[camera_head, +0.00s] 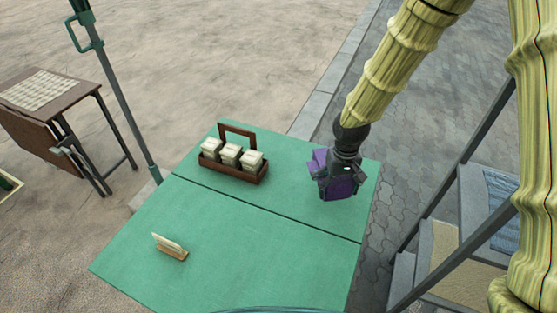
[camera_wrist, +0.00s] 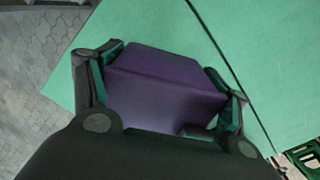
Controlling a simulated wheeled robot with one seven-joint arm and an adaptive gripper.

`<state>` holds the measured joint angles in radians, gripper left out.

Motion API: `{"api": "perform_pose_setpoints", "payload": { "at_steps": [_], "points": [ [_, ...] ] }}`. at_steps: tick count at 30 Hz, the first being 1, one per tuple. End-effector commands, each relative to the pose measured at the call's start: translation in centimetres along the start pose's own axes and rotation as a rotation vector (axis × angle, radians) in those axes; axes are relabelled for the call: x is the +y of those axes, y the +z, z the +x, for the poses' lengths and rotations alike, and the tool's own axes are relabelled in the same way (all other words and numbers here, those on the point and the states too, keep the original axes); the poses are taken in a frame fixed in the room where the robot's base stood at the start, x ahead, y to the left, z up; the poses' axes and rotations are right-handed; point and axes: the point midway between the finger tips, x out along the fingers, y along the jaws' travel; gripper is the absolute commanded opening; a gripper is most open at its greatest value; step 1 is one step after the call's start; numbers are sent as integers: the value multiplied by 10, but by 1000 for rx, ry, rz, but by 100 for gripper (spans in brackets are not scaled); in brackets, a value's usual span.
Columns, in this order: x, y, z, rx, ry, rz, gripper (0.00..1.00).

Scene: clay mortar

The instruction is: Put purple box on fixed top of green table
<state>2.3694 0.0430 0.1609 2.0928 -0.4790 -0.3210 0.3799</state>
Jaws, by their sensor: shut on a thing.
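The purple box (camera_head: 340,187) is in my gripper (camera_head: 337,175), over the far right part of the green table (camera_head: 215,225). In the wrist view the purple box (camera_wrist: 165,80) sits between the two fingers of my gripper (camera_wrist: 165,85), which are shut on its sides. The green table (camera_wrist: 280,60) shows behind it there. A dark seam divides the tabletop into a far section and a larger near section. The box is over the far section. I cannot tell whether its underside touches the table.
A brown wooden caddy (camera_head: 233,170) with several pale jars stands on the far section, left of the box. A small card holder (camera_head: 170,246) stands on the near section. A grey post (camera_head: 120,100) rises beyond the left side. Shelves (camera_head: 455,250) stand to the right.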

Motion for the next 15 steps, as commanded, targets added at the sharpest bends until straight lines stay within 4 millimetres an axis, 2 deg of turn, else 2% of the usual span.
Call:
{"api": "perform_pose_setpoints", "payload": {
  "at_steps": [9,15],
  "points": [
    [-75,-1,18,-7,-3,-625,5],
    [-107,4,28,-8,-11,-906,5]
  ]
}}
